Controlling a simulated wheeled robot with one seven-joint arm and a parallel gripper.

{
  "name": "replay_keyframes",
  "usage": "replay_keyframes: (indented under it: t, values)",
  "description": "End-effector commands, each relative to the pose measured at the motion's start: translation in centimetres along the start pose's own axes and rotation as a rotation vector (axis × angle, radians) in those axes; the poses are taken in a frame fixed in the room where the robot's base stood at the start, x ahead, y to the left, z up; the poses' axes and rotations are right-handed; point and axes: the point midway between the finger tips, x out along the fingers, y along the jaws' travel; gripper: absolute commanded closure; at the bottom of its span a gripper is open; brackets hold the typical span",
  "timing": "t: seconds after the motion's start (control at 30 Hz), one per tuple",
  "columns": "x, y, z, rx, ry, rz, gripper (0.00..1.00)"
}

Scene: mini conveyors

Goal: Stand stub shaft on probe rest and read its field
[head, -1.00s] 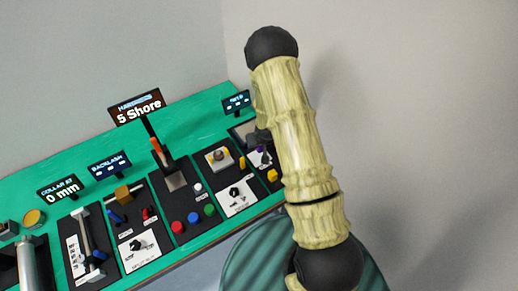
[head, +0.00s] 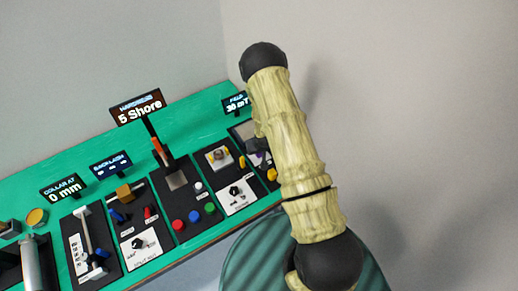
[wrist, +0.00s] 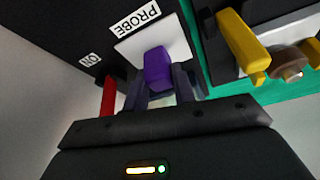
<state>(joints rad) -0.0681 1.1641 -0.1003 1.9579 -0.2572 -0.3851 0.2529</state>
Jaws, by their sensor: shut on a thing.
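My gripper (wrist: 160,82) is shut on a purple block (wrist: 158,65) in the wrist view. The block is beside a white plate (wrist: 180,38) labelled PROBE. A red lever (wrist: 108,95) stands to the left near an ON label. In the head view a small purple part (head: 262,158) shows at the right-end station, partly behind my arm. My gripper is hidden there. The field display (head: 236,102) behind that station reads about 30 mT in small text. I cannot pick out the stub shaft with certainty; the probe rest is mostly hidden.
A neighbouring station has a yellow lever (wrist: 243,45) and a round metal piece (wrist: 290,68) close to my gripper's right. The green bench (head: 70,172) carries several black stations with knobs and buttons. The hardness display (head: 139,109) reads 5 Shore.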

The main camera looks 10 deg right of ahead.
Motion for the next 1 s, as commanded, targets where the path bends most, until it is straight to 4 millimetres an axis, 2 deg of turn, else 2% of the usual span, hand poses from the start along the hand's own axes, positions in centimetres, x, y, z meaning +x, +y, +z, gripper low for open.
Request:
replay_keyframes:
  t: [0.07, 0.1, 0.2, 0.67, 1.0]
  values:
    - [0.3, 0.0, 0.1, 0.001, 0.0, 0.0, 1.0]
    - [0.3, 0.0, 0.1, 0.0, 0.0, 0.0, 0.72]
    - [0.2, 0.1, 0.1, 0.001, 0.0, 0.0, 0.53]
    - [-0.4, 0.1, 0.0, 0.001, 0.0, 0.0, 0.52]
    - [-4.6, 0.1, -0.1, 0.001, 0.002, 0.001, 0.52]
